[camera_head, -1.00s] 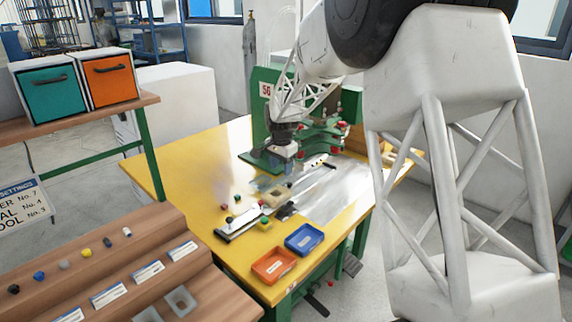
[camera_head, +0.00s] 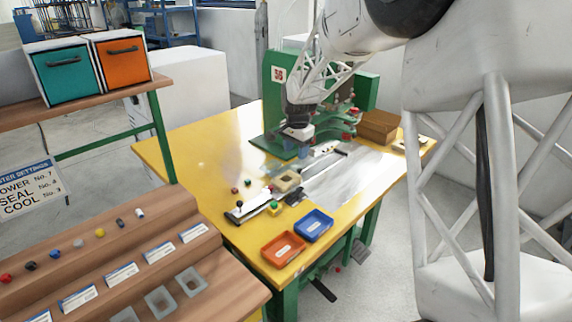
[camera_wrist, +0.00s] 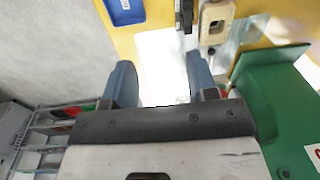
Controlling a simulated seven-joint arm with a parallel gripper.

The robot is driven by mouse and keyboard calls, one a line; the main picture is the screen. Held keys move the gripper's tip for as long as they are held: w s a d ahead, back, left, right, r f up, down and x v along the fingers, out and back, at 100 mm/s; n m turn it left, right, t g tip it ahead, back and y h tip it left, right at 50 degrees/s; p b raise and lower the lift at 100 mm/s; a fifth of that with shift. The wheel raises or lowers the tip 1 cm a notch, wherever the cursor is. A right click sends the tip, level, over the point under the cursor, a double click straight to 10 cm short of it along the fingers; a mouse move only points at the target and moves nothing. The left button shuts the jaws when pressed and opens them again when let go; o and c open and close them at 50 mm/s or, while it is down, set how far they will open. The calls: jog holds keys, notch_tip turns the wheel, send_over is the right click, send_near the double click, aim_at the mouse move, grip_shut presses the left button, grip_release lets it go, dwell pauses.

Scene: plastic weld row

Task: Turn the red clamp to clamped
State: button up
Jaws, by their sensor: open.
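Small red parts (camera_head: 346,137) show on the green machine (camera_head: 277,108) at the back of the yellow table, to the right of my gripper. They are too small to tell which is the red clamp or how it is turned. My gripper (camera_head: 304,152) hangs in front of the machine, above the table, with its fingers apart and nothing between them. In the wrist view my gripper (camera_wrist: 160,82) is open over a pale shiny surface. The machine's green body (camera_wrist: 283,95) is at the right there. A red and green patch (camera_wrist: 86,107) shows beside the left finger, partly hidden.
An orange tray (camera_head: 283,249) and a blue tray (camera_head: 314,225) stand at the table's front edge. A beige block (camera_head: 287,181) and small coloured pieces lie left of the metal sheet (camera_head: 345,180). A brown box (camera_head: 379,126) stands at the right. A wooden stepped rack (camera_head: 130,250) is at the front left.

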jog(key=w+a+f+m+t+y, duration=0.4)
jog(key=w+a+f+m+t, duration=0.15)
jog(key=a+f+m, duration=0.6)
jog(key=m+t+h, duration=0.3)
jog(key=m+h, duration=0.1)
jog(key=m, duration=1.1)
send_near(271, 186)
jog(key=shift+w+f, duration=0.1)
jog(key=shift+w, duration=0.1)
jog(key=shift+w+f, duration=0.1)
jog(key=shift+x, duration=3.7)
jog(key=shift+f, duration=0.1)
